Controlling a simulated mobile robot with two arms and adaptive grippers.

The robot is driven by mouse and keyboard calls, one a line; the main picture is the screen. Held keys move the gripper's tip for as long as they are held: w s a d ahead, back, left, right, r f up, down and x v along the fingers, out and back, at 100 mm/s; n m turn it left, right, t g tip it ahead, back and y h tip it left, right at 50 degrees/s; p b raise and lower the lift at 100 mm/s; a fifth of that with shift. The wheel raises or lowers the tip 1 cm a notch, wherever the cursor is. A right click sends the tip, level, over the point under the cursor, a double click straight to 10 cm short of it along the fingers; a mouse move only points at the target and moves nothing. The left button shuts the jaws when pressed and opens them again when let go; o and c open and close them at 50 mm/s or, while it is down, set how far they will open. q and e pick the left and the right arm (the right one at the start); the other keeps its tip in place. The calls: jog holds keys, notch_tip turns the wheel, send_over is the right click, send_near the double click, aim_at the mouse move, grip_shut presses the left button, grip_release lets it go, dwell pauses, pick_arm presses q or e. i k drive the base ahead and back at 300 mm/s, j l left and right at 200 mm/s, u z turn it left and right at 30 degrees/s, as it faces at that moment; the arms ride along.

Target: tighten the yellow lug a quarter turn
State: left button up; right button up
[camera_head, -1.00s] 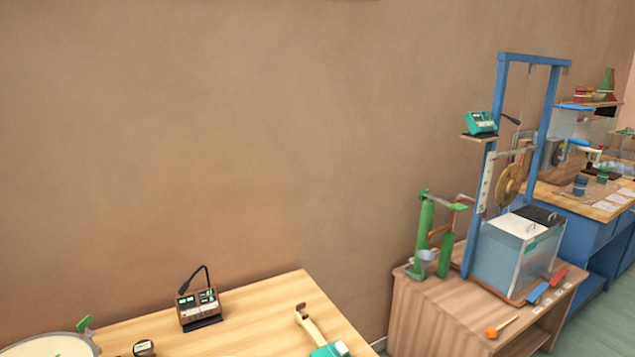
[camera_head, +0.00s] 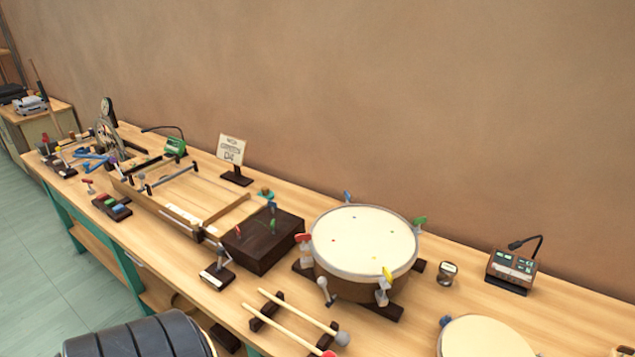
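The yellow lug (camera_head: 387,274) is a small key-like piece on the near right side of a round drum (camera_head: 361,240). It stands at the rim above a pale metal bracket. The drum has a cream head with small coloured dots and a brown shell, and rests on dark wooden feet. Other lugs around the rim are red (camera_head: 303,238), blue (camera_head: 347,196) and green (camera_head: 420,222). Neither of my grippers shows in the head view.
Two mallets (camera_head: 295,322) lie in front of the drum. A dark wooden box (camera_head: 263,240) stands left of it. A small dark jar (camera_head: 447,274) and a device with a bent stalk (camera_head: 511,270) stand to the right. Another round pale drum (camera_head: 487,338) is at the front right.

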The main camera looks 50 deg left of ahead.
aim_at(388, 276)
jog(key=u, duration=1.3)
